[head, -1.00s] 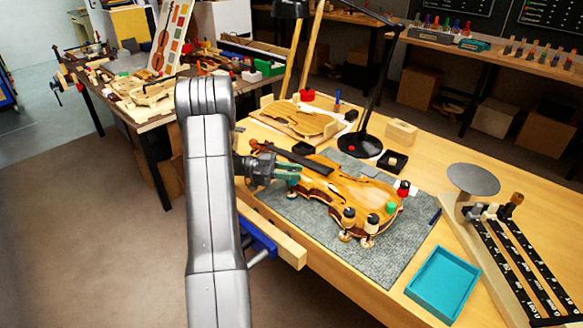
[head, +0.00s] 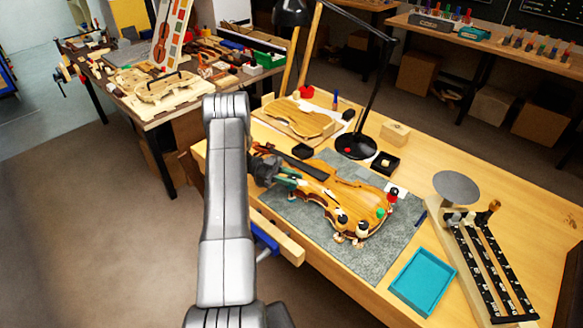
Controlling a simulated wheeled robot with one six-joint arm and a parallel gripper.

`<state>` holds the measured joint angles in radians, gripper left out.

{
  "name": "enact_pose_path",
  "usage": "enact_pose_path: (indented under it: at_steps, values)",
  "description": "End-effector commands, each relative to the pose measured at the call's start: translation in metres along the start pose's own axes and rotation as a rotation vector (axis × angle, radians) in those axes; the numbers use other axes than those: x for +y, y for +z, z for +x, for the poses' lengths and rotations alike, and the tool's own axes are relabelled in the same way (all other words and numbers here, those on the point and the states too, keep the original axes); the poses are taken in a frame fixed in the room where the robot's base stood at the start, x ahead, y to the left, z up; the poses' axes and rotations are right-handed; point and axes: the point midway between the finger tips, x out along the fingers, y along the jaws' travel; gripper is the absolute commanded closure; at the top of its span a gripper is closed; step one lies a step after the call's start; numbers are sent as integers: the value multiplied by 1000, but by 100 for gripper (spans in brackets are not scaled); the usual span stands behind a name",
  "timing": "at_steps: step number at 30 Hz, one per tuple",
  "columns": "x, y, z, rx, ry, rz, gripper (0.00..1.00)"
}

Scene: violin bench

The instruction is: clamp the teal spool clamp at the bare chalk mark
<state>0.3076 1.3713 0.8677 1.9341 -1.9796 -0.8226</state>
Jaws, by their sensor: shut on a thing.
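The violin body (head: 322,194) lies on a grey mat (head: 380,262) on the wooden bench, its dark fingerboard towards the upper left. Spool clamps stand along its right-hand edge: a red-topped one (head: 392,195), a green-topped one (head: 381,213) and pale ones with dark tops (head: 341,222). My gripper (head: 284,175) is at the violin's left side, close to its edge. It is shut on a small teal thing (head: 290,181), which looks like the teal spool clamp and is partly hidden by the fingers. I cannot tell whether it touches the violin. The chalk mark cannot be made out.
A black lamp (head: 355,146) stands behind the violin, near small dark boxes (head: 385,163). A teal tray (head: 423,281) is at the front right, beside a rack with black strips (head: 484,268).

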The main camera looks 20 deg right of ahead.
Motion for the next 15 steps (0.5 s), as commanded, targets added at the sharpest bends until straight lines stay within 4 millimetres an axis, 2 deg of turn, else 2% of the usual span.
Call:
enact_pose_path:
  at_steps: [1, 15]
  values:
    - [0, -7, 1, 2, 11, -2, 97]
    - [0, -1, 1, 0, 61, -1, 97]
